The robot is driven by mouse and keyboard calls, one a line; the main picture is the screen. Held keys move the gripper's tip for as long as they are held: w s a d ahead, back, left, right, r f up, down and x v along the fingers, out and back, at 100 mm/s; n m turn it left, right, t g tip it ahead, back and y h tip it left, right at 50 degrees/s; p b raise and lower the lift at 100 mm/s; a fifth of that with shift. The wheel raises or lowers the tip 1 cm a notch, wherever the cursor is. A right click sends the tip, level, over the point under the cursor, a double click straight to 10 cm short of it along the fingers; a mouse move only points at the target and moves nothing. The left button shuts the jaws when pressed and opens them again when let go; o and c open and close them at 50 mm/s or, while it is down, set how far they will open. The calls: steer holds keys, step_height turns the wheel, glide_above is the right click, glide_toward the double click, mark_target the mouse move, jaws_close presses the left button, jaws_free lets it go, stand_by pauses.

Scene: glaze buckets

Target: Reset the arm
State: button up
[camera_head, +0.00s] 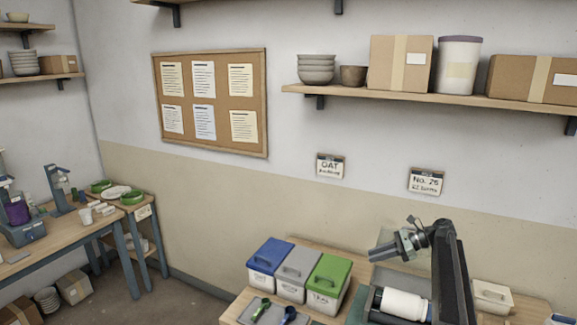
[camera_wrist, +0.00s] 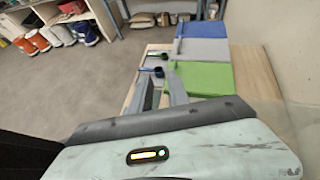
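My gripper (camera_head: 388,247) is raised at the end of my folded arm, above the right side of the wooden bench and pointing left in the head view. In the wrist view my gripper (camera_wrist: 161,91) shows two grey fingers with a gap between them and nothing held. The fingertips appear over the bench near two scoops, clear of them as far as I can tell.
Blue (camera_head: 270,255), grey (camera_head: 298,270) and green (camera_head: 328,277) lidded bins stand on the bench. A green scoop (camera_head: 260,308) and a dark scoop (camera_head: 288,315) lie before them. A white jar (camera_head: 403,304) lies below my arm. Several buckets (camera_wrist: 55,36) stand on the floor.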

steer(key=s+a+f+n+g+h, duration=0.25)
steer(key=s+a+f+n, duration=0.2)
steer(key=s+a, duration=0.55)
steer(key=s+a+f+n+g+h, duration=0.1)
steer(key=s+a+f+n+h, duration=0.35)
steer(key=s+a, duration=0.55)
steer(key=s+d+f+n+t+h, duration=0.1)
steer(key=s+d+f+n+h, duration=0.2)
steer(key=n, duration=0.7)
steer(key=s+d+h, duration=0.2)
steer(key=s+d, duration=0.1)
steer(key=s, duration=0.1)
steer(key=shift+s+f, duration=0.15)
steer(key=shift+f, duration=0.25)
